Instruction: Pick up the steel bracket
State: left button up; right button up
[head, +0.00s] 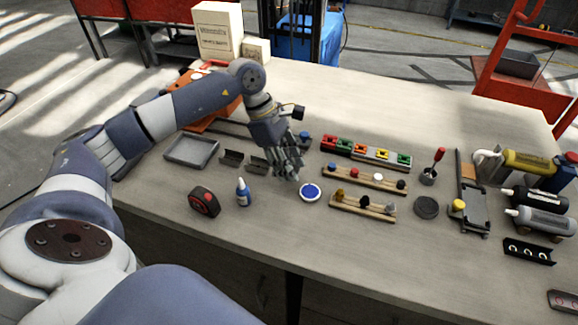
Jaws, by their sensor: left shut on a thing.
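My left gripper (287,172) reaches in from the left and points down low over the middle of the table. It is shut on a small grey metal piece, which looks like the steel bracket; the fingers hide most of it, and I cannot tell whether it touches the table. Two dark grey angled metal pieces, one further left (232,158) and one nearer the gripper (258,165), lie on the table to its left. My right gripper is out of view.
The front of the table is clear.

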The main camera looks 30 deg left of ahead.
pick_arm(q)
jog(key=s+d+b, duration=0.1)
jog(key=s+d, duration=0.1)
jog(key=s, duration=0.1)
jog(key=s+d+b, duration=0.1)
jog(key=s+d, duration=0.1)
jog(key=s, duration=0.1)
jog(key=s+d+r+b, duration=0.1)
jog(key=s+d, duration=0.1)
jog(key=s, duration=0.2)
jog(key=shift+d+b, duration=0.15)
jog(key=shift+b, duration=0.15)
jog(key=shift+s+d+r, duration=0.25)
jog(key=shift+s+d, duration=0.1)
jog(key=shift+s, duration=0.15)
jog(key=shift+s+d+r, duration=0.1)
jog(key=shift+r, duration=0.4)
jog(key=shift+r+p, duration=1.1)
jog(key=shift+r, duration=0.65)
